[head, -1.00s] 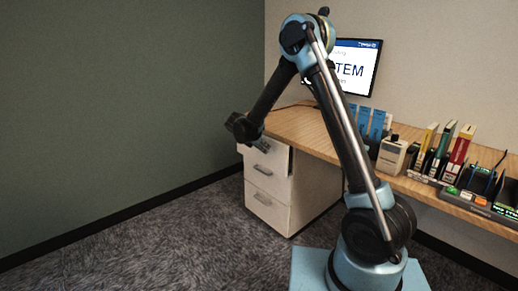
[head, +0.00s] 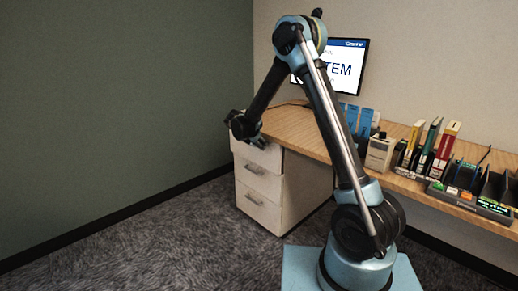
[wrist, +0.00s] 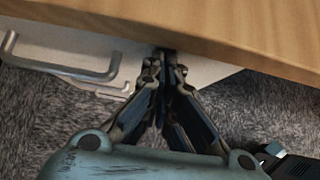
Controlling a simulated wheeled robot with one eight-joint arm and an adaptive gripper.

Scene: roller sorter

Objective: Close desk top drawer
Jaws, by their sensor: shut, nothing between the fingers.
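The white drawer unit (head: 262,205) stands under the left end of the wooden desk. Its top drawer (head: 262,156) is just beneath the desktop, partly hidden behind my gripper (head: 257,138), and looks nearly flush with the drawers below; a small gap cannot be ruled out. In the wrist view my gripper (wrist: 163,58) is shut and empty, its fingertips at the white drawer front (wrist: 205,72) just under the desk edge. Whether they touch it is unclear. A grey bar handle (wrist: 75,70) is left of the fingers.
The wooden desktop (head: 290,125) overhangs right by the fingertips. A monitor (head: 347,68), blue folders (head: 358,120), a beige box (head: 380,152) and upright binders (head: 443,148) stand along the desk. The carpet (head: 130,240) at left is clear.

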